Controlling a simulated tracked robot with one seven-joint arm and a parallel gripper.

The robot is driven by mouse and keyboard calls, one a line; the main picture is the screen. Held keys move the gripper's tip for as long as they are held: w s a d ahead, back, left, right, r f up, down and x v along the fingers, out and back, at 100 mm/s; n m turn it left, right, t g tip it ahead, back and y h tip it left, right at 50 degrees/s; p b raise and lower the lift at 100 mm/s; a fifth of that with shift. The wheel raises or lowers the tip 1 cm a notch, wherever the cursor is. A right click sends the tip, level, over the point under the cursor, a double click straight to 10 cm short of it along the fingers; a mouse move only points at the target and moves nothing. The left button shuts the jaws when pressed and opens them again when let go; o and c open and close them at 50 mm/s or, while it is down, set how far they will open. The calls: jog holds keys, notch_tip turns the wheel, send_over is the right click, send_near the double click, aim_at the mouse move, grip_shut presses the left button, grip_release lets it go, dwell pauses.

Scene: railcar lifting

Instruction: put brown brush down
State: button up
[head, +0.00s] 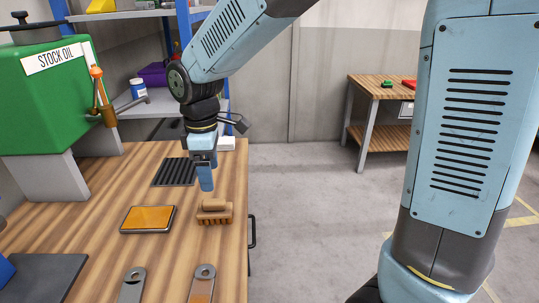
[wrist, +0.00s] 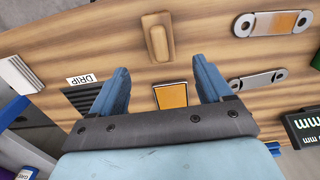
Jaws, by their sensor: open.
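The brown brush (head: 214,212) lies on the wooden workbench (head: 110,183) near its right edge, bristles down and handle block up. In the wrist view the brush (wrist: 158,37) lies beyond the fingertips, apart from them. My gripper (head: 206,184) is above the bench, just behind the brush. In the wrist view the gripper (wrist: 160,78) has its two blue fingers spread wide with nothing between them touching. One finger is mostly hidden in the head view.
An orange pad in a dark tray (head: 148,219) lies left of the brush. A black ribbed drip grate (head: 173,172) is behind. Metal links (head: 203,280) lie in front. A green oil tank (head: 45,100) stands at the left. A second table (head: 385,92) stands far right.

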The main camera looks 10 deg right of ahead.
jog(key=s+d+r+m+t, duration=0.2)
jog(key=d+m, duration=0.3)
jog(key=d, duration=0.4)
jog(key=s+d+r+m+t, duration=0.1)
jog(key=s+d+r+m, duration=0.4)
jog(key=d, duration=0.5)
jog(key=s+d+r+m+t, duration=0.2)
jog(key=s+d+r+m, duration=0.1)
jog(key=d+m, duration=0.4)
jog(key=d+r, duration=0.1)
jog(key=d, duration=0.2)
jog(key=shift+s+t, duration=0.3)
jog(key=shift+s, duration=0.1)
jog(key=shift+d+r, duration=0.1)
jog(key=shift+s, duration=0.1)
